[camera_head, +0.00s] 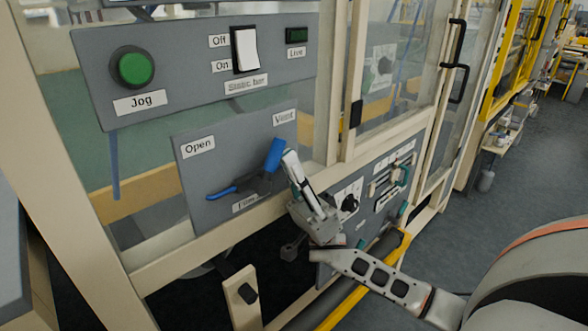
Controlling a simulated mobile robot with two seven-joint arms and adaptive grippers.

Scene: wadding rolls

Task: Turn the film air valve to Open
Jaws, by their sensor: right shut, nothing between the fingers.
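The film air valve sits on the lower grey panel (190,171), with a dark body at its pivot. Its broad blue handle (274,155) slants up and right, towards the "Vent" label (284,117). A thinner blue piece (222,192) reaches left from the dark body, below the "Open" label (198,145). My right gripper (289,156) is shut and empty, with its fingertips close to the right side of the blue handle. I cannot tell whether they touch. The gripper partly hides the panel's lower right and the label starting "Film". My left gripper is not in view.
Above is a panel with a green Jog button (135,68), a white Off/On rocker switch (246,49) and a green Live light (297,35). Another panel with handles (390,180) lies right of my gripper. Cream frame beams surround the panels. Open floor (530,160) lies right.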

